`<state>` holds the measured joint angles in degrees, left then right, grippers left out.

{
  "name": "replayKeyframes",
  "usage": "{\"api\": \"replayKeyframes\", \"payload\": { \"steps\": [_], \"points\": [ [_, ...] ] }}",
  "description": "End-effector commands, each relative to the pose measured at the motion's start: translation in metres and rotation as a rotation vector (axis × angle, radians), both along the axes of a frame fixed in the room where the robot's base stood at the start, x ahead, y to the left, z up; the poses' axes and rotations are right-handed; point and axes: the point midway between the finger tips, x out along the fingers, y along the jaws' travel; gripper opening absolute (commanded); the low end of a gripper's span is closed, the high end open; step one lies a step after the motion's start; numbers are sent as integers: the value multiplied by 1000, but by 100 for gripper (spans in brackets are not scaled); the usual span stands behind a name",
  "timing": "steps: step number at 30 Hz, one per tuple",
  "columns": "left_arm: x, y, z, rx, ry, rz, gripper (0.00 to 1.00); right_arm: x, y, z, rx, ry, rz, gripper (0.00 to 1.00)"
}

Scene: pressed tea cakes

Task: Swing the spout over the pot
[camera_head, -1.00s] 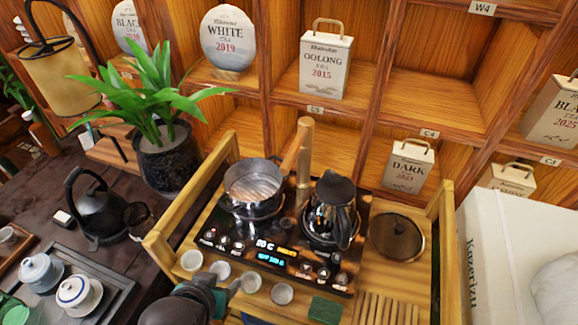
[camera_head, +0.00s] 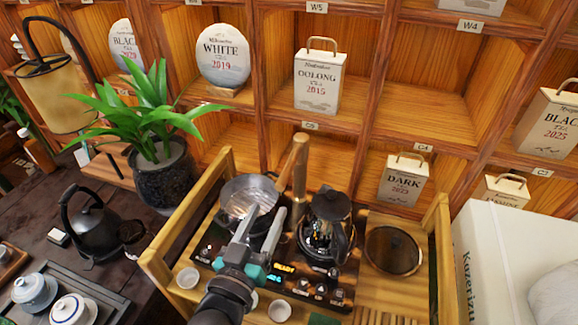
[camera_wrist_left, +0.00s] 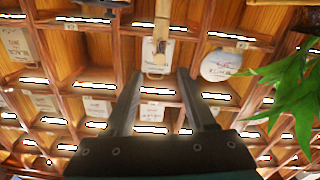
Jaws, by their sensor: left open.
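The copper-brown spout (camera_head: 297,160) stands at the back of the tea stove between two vessels. Its slanting arm leans left and down, and its lower end shows by the right rim of the metal pot (camera_head: 236,192). I cannot tell whether that end is over the pot's opening. My left gripper (camera_head: 264,212) is open and empty, in front of the pot and below the spout, hiding part of the pot. In the left wrist view its fingers (camera_wrist_left: 160,95) are apart, and the spout (camera_wrist_left: 160,38) shows beyond them. My right gripper is not in view.
A dark glass kettle (camera_head: 326,225) stands close right of the spout. Small white cups (camera_head: 280,311) sit at the stove's front. Wooden side rails (camera_head: 437,250) bound the stand. A leafy plant (camera_head: 160,130) is at left.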

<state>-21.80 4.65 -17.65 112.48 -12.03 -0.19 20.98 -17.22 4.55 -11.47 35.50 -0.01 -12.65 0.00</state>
Motion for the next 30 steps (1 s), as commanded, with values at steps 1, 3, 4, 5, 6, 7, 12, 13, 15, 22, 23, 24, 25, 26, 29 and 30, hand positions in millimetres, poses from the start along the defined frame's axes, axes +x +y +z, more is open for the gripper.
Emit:
{"api": "replayKeyframes", "payload": {
  "steps": [1, 3, 4, 5, 6, 7, 12, 13, 15, 22, 23, 24, 25, 26, 29, 30],
  "points": [
    [6, -2, 1, 0, -2, 0, 56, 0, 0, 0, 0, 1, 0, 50],
    [15, -5, 1, 0, -3, 1, 56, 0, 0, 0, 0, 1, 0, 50],
    [19, -6, 1, 1, -2, 0, 56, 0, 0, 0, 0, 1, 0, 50],
    [23, -7, 1, 0, -2, 0, 56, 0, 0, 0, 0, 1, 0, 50],
    [29, -9, 1, 1, -1, 0, 56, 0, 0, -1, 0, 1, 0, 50],
    [34, -11, 1, -1, -2, 0, 56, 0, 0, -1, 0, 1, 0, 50],
    [59, -19, 1, 1, -1, 0, 56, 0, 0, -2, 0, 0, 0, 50],
    [64, -21, 1, 1, 0, 0, 56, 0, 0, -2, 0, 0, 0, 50],
    [74, -24, 0, 0, 1, 0, 56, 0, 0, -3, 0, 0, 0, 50],
    [108, -35, 0, 1, 0, 0, 56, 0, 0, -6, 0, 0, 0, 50],
    [112, -36, 0, 1, 1, 0, 56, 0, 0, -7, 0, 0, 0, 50],
    [117, -38, 1, 1, 1, 0, 56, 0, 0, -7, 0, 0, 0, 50],
    [120, -39, 0, 2, 2, 1, 56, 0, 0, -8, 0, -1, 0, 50],
    [123, -40, 0, 0, 1, 1, 56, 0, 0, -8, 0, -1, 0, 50],
    [131, -42, 0, 0, 1, 1, 56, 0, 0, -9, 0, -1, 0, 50],
    [133, -43, 0, 1, 2, 1, 56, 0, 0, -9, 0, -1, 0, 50]
  ]
}}
